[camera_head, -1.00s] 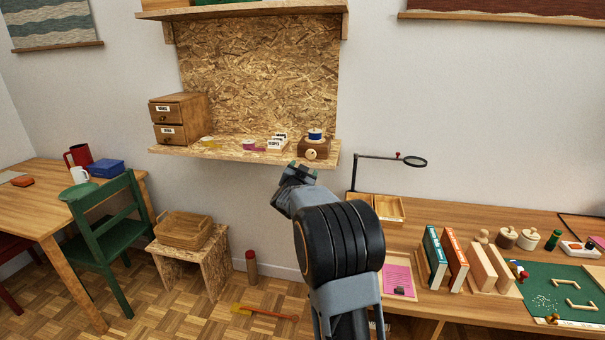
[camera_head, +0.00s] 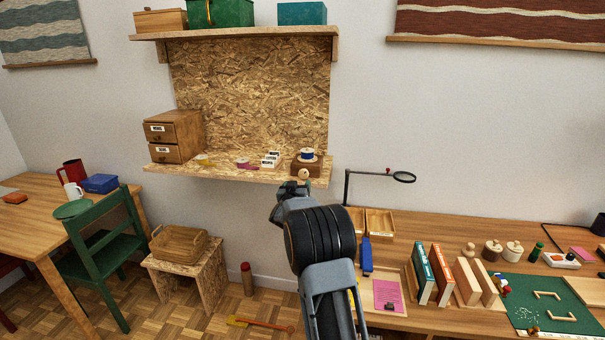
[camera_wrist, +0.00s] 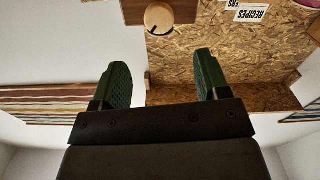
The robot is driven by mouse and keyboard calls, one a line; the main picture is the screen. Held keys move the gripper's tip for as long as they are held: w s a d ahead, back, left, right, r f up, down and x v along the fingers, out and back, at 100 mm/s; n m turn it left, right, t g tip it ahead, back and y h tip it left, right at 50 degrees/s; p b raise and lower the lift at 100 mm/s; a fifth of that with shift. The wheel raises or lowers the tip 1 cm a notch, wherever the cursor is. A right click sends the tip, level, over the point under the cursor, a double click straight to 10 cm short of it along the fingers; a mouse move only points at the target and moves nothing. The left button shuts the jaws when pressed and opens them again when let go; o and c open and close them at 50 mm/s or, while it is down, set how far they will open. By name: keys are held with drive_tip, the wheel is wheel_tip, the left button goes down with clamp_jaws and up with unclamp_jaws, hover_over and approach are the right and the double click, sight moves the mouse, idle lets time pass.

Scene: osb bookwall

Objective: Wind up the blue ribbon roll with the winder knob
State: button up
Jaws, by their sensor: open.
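The blue ribbon roll (camera_head: 307,154) sits on top of a brown wooden winder block (camera_head: 315,169) at the right end of the OSB shelf. The round pale winder knob (camera_head: 304,174) is on the block's front face. My gripper (camera_head: 289,189) is just below and in front of the knob in the head view, its tips partly hidden by my wrist. In the wrist view, which is upside down, my gripper (camera_wrist: 160,70) has its two green fingers apart with nothing between them. The knob (camera_wrist: 159,17) lies beyond the tips, roughly centred between them. The ribbon roll is outside the wrist view.
White recipe cards (camera_head: 271,159), a pink roll (camera_head: 243,162) and a yellow roll (camera_head: 204,160) stand left on the same shelf (camera_head: 220,175). A drawer box (camera_head: 175,136) is at its left end. A magnifier lamp (camera_head: 404,177) stands to the right above the workbench.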

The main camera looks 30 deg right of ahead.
sight(304, 174)
drive_tip(key=p+x, duration=0.2)
drive_tip(key=x, duration=0.7)
drive_tip(key=shift+w+d, duration=0.1)
drive_tip(key=shift+w, duration=0.05)
drive_tip(key=shift+f, duration=0.1)
drive_tip(key=shift+c, duration=0.4)
drive_tip(key=c, duration=0.9)
drive_tip(key=shift+o, duration=0.2)
drive_tip(key=shift+m+b, duration=0.3)
drive_tip(key=shift+f+m+b, duration=0.1)
drive_tip(key=shift+m+b, duration=0.75)
drive_tip(key=shift+m, duration=0.05)
drive_tip(key=shift+d+m+b, duration=0.1)
drive_tip(key=shift+m+b, duration=1)
drive_tip(key=shift+m, duration=0.7)
